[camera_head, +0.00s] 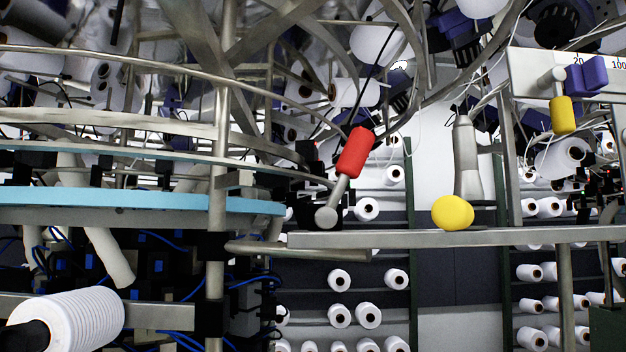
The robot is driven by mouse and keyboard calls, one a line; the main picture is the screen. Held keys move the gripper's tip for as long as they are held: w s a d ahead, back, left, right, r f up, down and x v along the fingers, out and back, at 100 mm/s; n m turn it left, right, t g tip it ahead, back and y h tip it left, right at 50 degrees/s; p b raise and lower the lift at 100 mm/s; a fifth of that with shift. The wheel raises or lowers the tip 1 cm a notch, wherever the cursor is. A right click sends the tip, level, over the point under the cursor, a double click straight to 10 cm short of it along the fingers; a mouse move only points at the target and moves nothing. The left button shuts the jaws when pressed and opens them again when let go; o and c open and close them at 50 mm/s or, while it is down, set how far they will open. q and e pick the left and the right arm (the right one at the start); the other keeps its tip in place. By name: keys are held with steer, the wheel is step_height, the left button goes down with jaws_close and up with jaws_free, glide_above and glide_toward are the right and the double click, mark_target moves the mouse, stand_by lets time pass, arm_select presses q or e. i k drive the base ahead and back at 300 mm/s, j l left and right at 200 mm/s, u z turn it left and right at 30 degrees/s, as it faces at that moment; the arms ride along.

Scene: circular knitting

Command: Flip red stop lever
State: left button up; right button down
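The red stop lever (355,153) is a red cylindrical grip on a short metal stem. The stem rises from a round metal pivot (326,217) at the left end of a horizontal metal rail (450,237). The lever stands tilted, with its red end up and to the right. Neither of my grippers shows in the head view, and nothing touches the lever.
A yellow ball knob (453,213) sits on the rail to the right. A yellow-handled lever (562,115) hangs from a panel (535,75) at upper right. The knitting machine's blue ring (140,197) and frame fill the left. Shelves of white spools stand behind.

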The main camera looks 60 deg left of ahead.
mark_target(350, 166)
steer(key=u, duration=1.55)
